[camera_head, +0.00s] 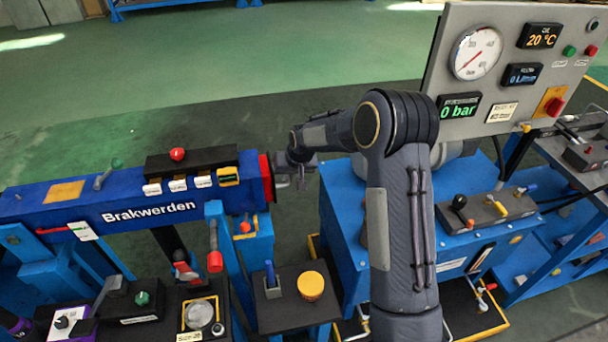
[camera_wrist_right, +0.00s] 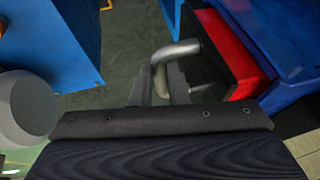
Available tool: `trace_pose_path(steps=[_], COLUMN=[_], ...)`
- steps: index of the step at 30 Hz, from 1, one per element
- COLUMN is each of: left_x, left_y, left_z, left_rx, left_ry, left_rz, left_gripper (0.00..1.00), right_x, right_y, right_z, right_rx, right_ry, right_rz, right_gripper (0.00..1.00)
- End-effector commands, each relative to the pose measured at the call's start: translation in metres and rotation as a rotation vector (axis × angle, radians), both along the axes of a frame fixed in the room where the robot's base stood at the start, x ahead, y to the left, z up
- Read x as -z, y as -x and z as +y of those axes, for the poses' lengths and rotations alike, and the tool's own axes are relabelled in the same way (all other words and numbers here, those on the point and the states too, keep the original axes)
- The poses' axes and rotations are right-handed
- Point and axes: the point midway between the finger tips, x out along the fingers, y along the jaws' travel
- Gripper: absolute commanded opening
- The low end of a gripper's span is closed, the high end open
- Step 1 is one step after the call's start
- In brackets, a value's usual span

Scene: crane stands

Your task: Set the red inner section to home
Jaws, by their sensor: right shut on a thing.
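The red inner section (camera_head: 266,178) shows as a short red band at the right end of the blue boom (camera_head: 210,205) marked "Brakwerden". In the right wrist view it is a red block (camera_wrist_right: 232,50) with a dark end face, beside the blue boom (camera_wrist_right: 285,40). A bent grey metal handle (camera_wrist_right: 182,52) stands out from that dark face. My right gripper (camera_head: 288,176) is at the boom's right end. In the wrist view its fingers (camera_wrist_right: 160,88) are shut around the handle's near end. My left gripper is not in view.
A grey gauge panel (camera_head: 455,75) reading 0 bar stands at the right, above a blue bench (camera_head: 345,230) with small levers. A dark pedestal (camera_head: 285,315) with a blue lever and yellow knob stands below the boom. Open green floor (camera_head: 260,50) lies behind.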

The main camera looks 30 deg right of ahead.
Motion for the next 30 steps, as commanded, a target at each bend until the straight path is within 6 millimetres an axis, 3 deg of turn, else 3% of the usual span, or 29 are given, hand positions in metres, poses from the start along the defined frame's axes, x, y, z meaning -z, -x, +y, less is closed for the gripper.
trace_pose_path(steps=[1, 8, 9, 13, 25, 30], left_x=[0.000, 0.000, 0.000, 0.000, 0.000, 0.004], left_y=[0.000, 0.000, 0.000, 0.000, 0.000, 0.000], left_z=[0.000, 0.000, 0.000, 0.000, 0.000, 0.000], left_rx=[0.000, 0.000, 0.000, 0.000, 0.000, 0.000], left_ry=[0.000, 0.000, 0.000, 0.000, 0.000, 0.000], left_rz=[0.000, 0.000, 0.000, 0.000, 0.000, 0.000], left_gripper=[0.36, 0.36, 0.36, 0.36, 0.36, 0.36], right_x=[0.001, 0.001, 0.001, 0.001, -0.002, -0.020], right_y=[0.000, 0.000, 0.000, 0.000, 0.000, 0.008], right_z=[0.009, 0.010, 0.010, 0.008, 0.004, 0.003], right_rx=[-0.007, -0.009, -0.009, -0.008, -0.004, -0.004], right_ry=[-0.011, -0.012, -0.012, -0.010, -0.005, -0.005], right_rz=[0.002, 0.003, 0.002, 0.002, -0.001, -0.005], right_gripper=[0.00, 0.00, 0.20, 0.36, 0.36, 0.36])
